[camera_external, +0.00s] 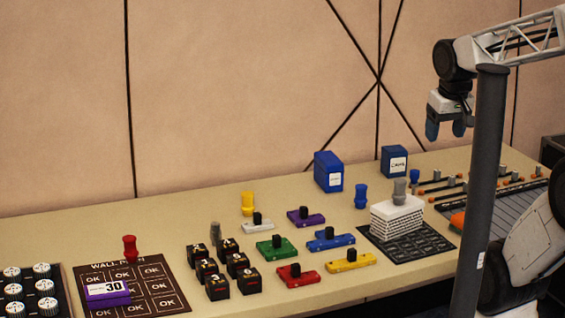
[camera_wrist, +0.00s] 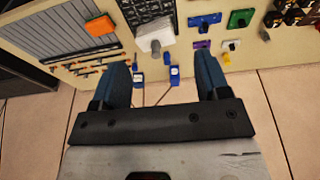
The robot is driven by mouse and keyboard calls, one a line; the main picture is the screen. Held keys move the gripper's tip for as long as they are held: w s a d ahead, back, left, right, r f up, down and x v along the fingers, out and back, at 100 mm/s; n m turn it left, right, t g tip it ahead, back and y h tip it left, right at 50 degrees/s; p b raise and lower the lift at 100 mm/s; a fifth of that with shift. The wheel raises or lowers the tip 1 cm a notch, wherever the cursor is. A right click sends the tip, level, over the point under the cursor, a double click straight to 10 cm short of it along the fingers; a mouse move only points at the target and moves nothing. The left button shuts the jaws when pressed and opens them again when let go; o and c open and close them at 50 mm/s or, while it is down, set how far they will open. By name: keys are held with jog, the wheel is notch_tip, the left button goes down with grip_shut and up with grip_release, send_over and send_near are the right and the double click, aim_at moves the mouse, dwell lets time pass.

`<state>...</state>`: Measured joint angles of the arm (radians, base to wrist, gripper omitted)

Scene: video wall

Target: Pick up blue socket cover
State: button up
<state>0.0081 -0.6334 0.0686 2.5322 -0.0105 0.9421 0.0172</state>
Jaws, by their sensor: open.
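The blue socket cover looks to be the flat blue piece with a black knob (camera_external: 330,239) lying on the table, right of the green piece. It also shows near the top of the wrist view (camera_wrist: 207,20). My gripper (camera_external: 446,129) is high above the back right of the table, well away from the cover. In the wrist view its two blue fingers (camera_wrist: 163,72) are wide apart with nothing held between them.
Similar green (camera_external: 276,248), purple (camera_external: 305,217), white, red and yellow (camera_external: 350,261) pieces lie around it. A white block with a grey knob (camera_external: 397,216) stands to its right. Two blue boxes (camera_external: 328,172) and a blue spool (camera_external: 361,196) stand behind. Black cubes are left.

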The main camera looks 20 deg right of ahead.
dwell(0.3)
jog(key=n+g+h, duration=0.1)
jog(key=n+h, duration=1)
jog(key=n, duration=0.5)
send_over(358, 188)
jog(key=s, duration=1.2)
notch_tip(358, 188, down, 18)
jog(key=w+a+f+n+t, duration=0.1)
jog(key=w+f+n, duration=0.1)
jog(key=w+f, duration=0.1)
jog(key=w+a+f+n+t+h, duration=0.1)
jog(key=w+a+f+n, duration=0.1)
jog(key=f, duration=0.3)
jog(key=w+a+f+n+t, duration=0.1)
jog(key=w+a+f+n, duration=0.1)
jog(key=w+f+n, duration=0.1)
jog(key=shift+w+a+f+h, duration=0.15)
jog(key=shift+w+f+h, duration=0.15)
jog(key=shift+w+f, duration=0.7)
jog(key=shift+w+r, duration=0.1)
jog(key=shift+x, duration=1.3)
